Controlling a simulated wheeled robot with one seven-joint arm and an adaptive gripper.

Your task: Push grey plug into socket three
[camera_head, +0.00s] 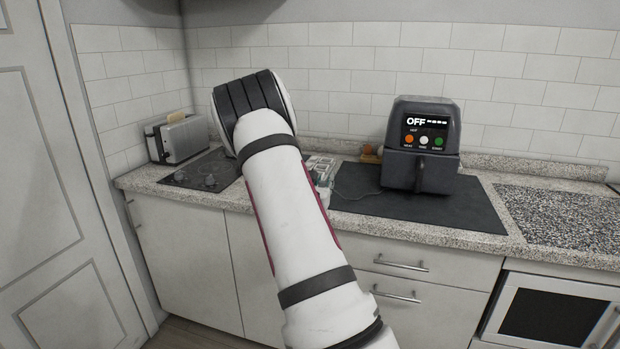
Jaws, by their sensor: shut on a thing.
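My white arm (290,215) reaches up across the middle of the view and hides what lies behind it. My gripper cannot be made out; it seems to be behind the arm. A small, pale, blocky thing (321,163) shows on the counter just right of the arm, partly covered; it may be the socket strip, but I cannot tell its sockets apart. A thin dark cable (352,197) runs from the air fryer (420,170) toward the arm. The grey plug cannot be made out.
The dark air fryer stands on a black mat (455,211) and its display reads OFF. A toaster (183,137) with bread stands at the left, near a dark hob (205,171). A speckled board (562,218) lies at the right. The mat's front is clear.

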